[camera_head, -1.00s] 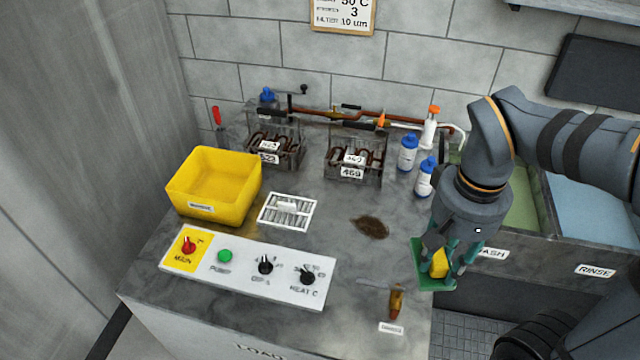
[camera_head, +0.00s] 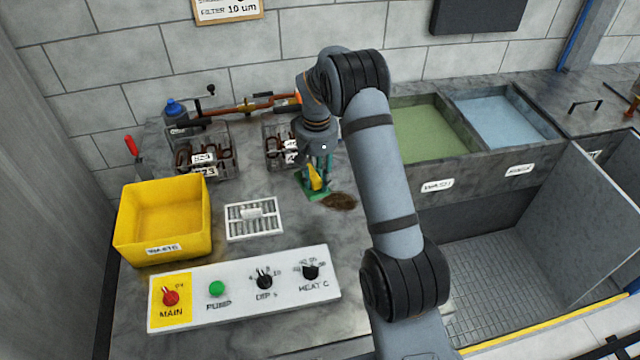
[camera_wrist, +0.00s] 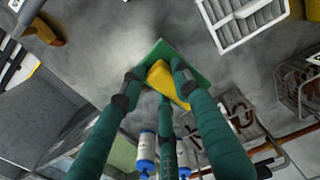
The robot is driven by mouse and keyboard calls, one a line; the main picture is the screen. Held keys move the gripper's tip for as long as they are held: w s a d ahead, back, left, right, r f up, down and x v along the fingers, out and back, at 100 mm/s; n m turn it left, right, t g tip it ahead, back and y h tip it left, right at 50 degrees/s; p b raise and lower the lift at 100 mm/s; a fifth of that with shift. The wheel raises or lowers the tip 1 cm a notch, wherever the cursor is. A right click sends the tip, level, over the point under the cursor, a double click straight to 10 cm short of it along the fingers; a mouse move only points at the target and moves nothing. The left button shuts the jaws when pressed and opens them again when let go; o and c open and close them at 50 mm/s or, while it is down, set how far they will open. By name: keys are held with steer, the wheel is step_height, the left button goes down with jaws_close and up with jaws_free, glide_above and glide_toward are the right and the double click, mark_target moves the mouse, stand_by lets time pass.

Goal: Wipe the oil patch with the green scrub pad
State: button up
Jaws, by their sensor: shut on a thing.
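The green scrub pad (camera_head: 319,195) has a yellow grip block (camera_head: 314,178). My gripper (camera_head: 318,172) is shut on this block, pad below, at the left edge of the brown oil patch (camera_head: 341,201). The patch lies on the grey worktop, and its left end meets the pad in the head view. In the wrist view, my teal fingers (camera_wrist: 160,84) close around the yellow block (camera_wrist: 164,82) with the green pad (camera_wrist: 203,66) beyond. I cannot tell whether the pad touches the worktop.
A white drain grate (camera_head: 254,219) and a yellow waste bin (camera_head: 122,225) stand left. Racks of copper tubes (camera_head: 202,157) are behind. The control panel (camera_head: 240,288) lies in front. Wash (camera_head: 425,133) and rinse (camera_head: 508,122) tanks are right. Blue-capped bottles (camera_wrist: 146,150) show in the wrist view.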

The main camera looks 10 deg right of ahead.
steer(key=f, duration=0.1)
steer(key=w+f, duration=0.1)
steer(key=d+f, duration=0.1)
steer(key=f, duration=0.1)
steer(key=shift+w, duration=0.3)
steer(key=shift+f+b, duration=2.25)
steer(key=shift+f, duration=0.65)
steer(key=shift+f+b, duration=0.8)
steer(key=shift+f, duration=0.2)
steer(key=shift+d, duration=0.1)
